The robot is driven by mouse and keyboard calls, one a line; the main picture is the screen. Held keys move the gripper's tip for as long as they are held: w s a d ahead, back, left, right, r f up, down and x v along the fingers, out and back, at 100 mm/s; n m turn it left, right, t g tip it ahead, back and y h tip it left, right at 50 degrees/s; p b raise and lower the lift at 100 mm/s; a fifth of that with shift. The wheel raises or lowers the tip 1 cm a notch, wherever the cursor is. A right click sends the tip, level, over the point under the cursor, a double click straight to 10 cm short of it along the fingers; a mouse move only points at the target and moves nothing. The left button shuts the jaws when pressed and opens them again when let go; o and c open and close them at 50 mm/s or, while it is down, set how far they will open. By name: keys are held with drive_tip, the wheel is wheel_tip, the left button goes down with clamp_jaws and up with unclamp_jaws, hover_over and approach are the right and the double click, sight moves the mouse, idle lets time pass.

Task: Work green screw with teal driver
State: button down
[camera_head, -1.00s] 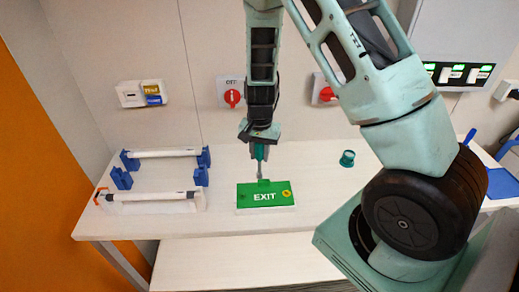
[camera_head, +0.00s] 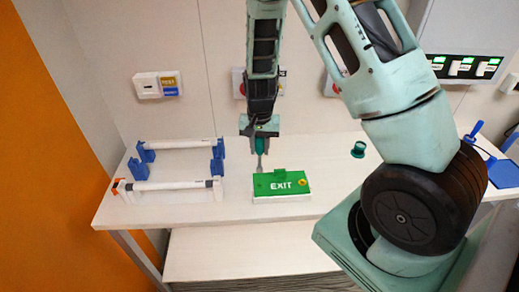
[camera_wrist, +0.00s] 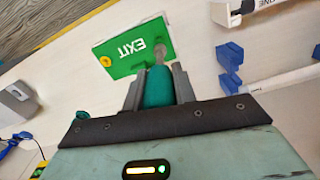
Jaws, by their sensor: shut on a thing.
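My gripper (camera_head: 259,138) is shut on the teal driver (camera_head: 358,149), whose handle shows between the fingers in the wrist view (camera_wrist: 158,86). The driver points down, its grey shank (camera_wrist: 160,56) over or beside the left rear part of the green EXIT sign (camera_head: 281,185). I cannot tell whether the tip touches the sign. The sign lies flat on the table on a white base and also shows in the wrist view (camera_wrist: 125,53). A yellow round piece (camera_head: 302,182) sits at its right end. I cannot make out a green screw against the green face.
A blue-bracketed rack with white tubes (camera_head: 170,186) stands left of the sign. A teal cup-like piece stands behind it to the right. The pale table (camera_head: 235,210) is clear in front. A wall switch (camera_head: 146,86) and red rotary switches are behind.

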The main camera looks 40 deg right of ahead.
sight(260, 166)
drive_tip(key=n, duration=0.2)
drive_tip(key=n+b, duration=0.1)
drive_tip(key=n, duration=0.1)
drive_tip(key=shift+d+f+n, duration=0.1)
drive_tip(key=shift+f+n, duration=0.1)
drive_tip(key=shift+n, duration=0.2)
drive_tip(key=n, duration=0.5)
drive_tip(key=shift+r+n, duration=0.2)
drive_tip(key=shift+n, duration=0.1)
drive_tip(key=shift+f+n+b, duration=0.3)
drive_tip(key=shift+f+b, duration=0.15)
drive_tip(key=shift+b, duration=0.15)
drive_tip(key=shift+f+b, duration=1.6)
drive_tip(key=shift+f, duration=0.8)
drive_tip(key=shift+f, duration=0.1)
drive_tip(key=shift+f+b, duration=0.35)
drive_tip(key=shift+f, duration=0.15)
